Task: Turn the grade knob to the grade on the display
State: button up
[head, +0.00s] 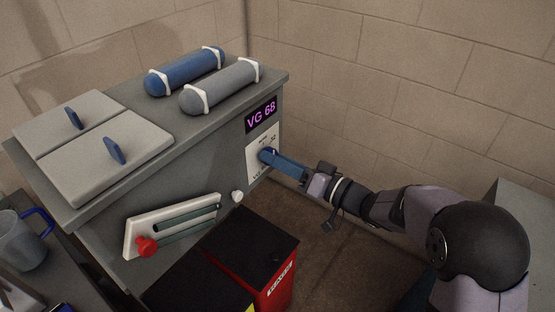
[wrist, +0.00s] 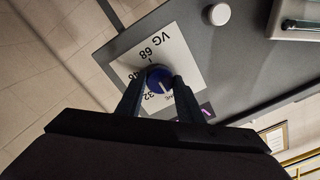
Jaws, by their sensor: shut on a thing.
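The display (head: 261,114) on the cabinet's end face reads "VG 68" in purple. Below it is a white dial plate (head: 256,142); in the wrist view the plate (wrist: 180,50) shows inverted labels, with "VG 68" legible and smaller 46 and 32 marks partly covered. The blue grade knob (wrist: 157,74) sits on the plate with a short white pointer line on its lower right side in the wrist view, away from the "VG 68" label. My gripper (wrist: 161,80) is shut on the knob, one finger on each side. In the head view, my gripper (head: 270,157) reaches the knob from the right and partly hides the plate.
A white round button (head: 237,197) and a white panel with a red knob (head: 146,246) are on the cabinet's front. Blue and grey cylinders (head: 186,71) lie strapped on top, near two lidded hatches (head: 108,165). A red bin (head: 268,285) stands below.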

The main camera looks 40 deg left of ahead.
jog(key=shift+f+b, duration=0.15)
jog(key=shift+b, duration=0.35)
jog(key=shift+s+m+b, duration=0.1)
jog(key=shift+m+b, duration=1.85)
jog(key=shift+m, duration=15.95)
